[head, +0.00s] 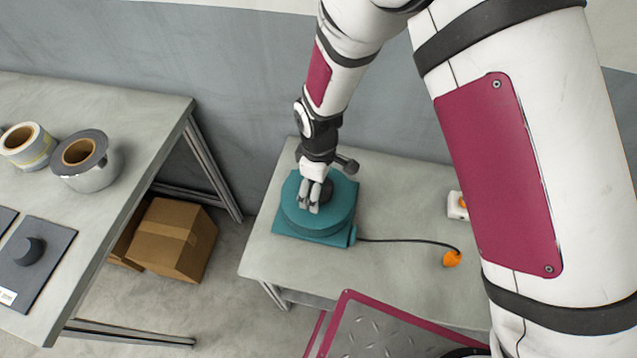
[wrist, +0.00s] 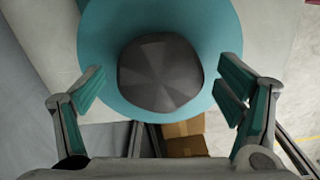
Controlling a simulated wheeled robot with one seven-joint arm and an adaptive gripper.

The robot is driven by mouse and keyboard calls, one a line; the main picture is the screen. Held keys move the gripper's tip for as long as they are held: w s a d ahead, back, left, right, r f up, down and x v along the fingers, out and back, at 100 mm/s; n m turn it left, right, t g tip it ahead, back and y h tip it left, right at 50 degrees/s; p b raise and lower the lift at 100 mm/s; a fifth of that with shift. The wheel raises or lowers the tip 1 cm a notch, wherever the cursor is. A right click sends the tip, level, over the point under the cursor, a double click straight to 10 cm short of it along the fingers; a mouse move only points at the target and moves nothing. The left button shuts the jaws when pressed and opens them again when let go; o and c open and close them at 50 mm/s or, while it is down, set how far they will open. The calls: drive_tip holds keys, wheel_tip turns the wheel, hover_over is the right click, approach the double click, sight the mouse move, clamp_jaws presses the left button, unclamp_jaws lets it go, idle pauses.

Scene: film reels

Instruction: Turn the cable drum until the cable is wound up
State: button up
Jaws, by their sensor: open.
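The teal cable drum (head: 306,225) stands on the grey table in the head view, with a round top on a square base. A dark knob sits on its top; it shows large and faceted in the wrist view (wrist: 160,74). The black cable (head: 405,241) runs out from the drum's right side across the table to an orange plug (head: 452,259). My gripper (head: 311,205) is over the drum's top. In the wrist view my gripper (wrist: 164,88) is open, with one finger on each side of the knob and a gap at both sides.
A white box with an orange part (head: 457,205) stands at the table's right, partly behind my arm. A second table (head: 130,150) at the left holds tape-like reels (head: 86,160) and a dark plate (head: 38,262). A cardboard box (head: 175,240) is on the floor between the tables.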

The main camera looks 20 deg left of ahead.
drive_tip(key=c, duration=1.7)
drive_tip(key=shift+w+n, duration=0.1)
drive_tip(key=shift+n, duration=0.2)
